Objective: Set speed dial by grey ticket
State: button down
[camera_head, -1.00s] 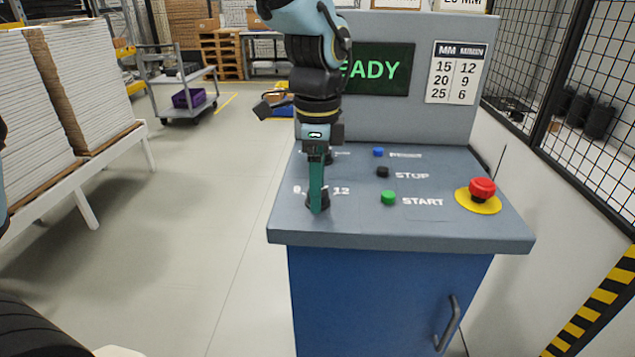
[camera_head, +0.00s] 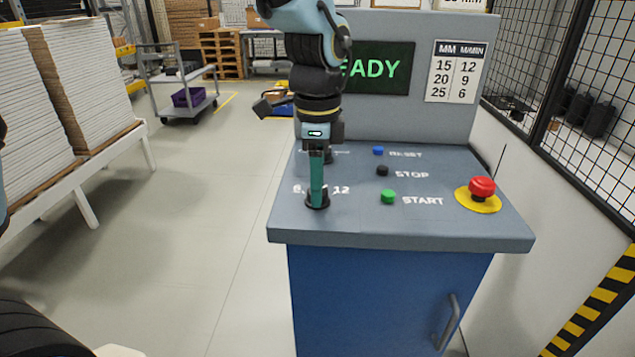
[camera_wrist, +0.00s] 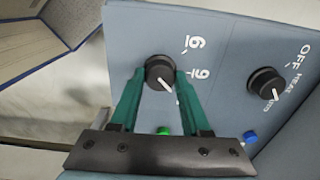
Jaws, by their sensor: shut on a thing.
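The black speed dial (camera_head: 318,201) sits at the front left of the sloped console top, with the labels 6 and 12 showing beside it. It also shows in the wrist view (camera_wrist: 159,69), with a white pointer line aimed at the lower right of that picture. My gripper (camera_head: 317,194) points down with its teal fingers on the dial. In the wrist view my gripper (camera_wrist: 162,76) has one finger on each side of the knob, shut on it. A chart (camera_head: 456,72) pairs MM 15, 20, 25 with M/MIN 12, 9, 6. No grey ticket can be made out.
The screen (camera_head: 380,69) shows green letters, partly hidden by my arm. Blue RESET (camera_head: 378,151), black STOP (camera_head: 382,171) and green START (camera_head: 388,197) buttons lie right of the dial. A red emergency button (camera_head: 481,188) stands further right. An OFF/HEAT/AUTO knob (camera_wrist: 266,83) is close by.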

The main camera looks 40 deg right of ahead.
jog(key=n, duration=0.4)
jog(key=shift+n, duration=0.3)
jog(key=n, duration=0.4)
jog(key=shift+n, duration=0.3)
jog(key=n, duration=0.4)
jog(key=shift+n, duration=2.3)
jog(key=shift+c, duration=1.8)
grip_release()
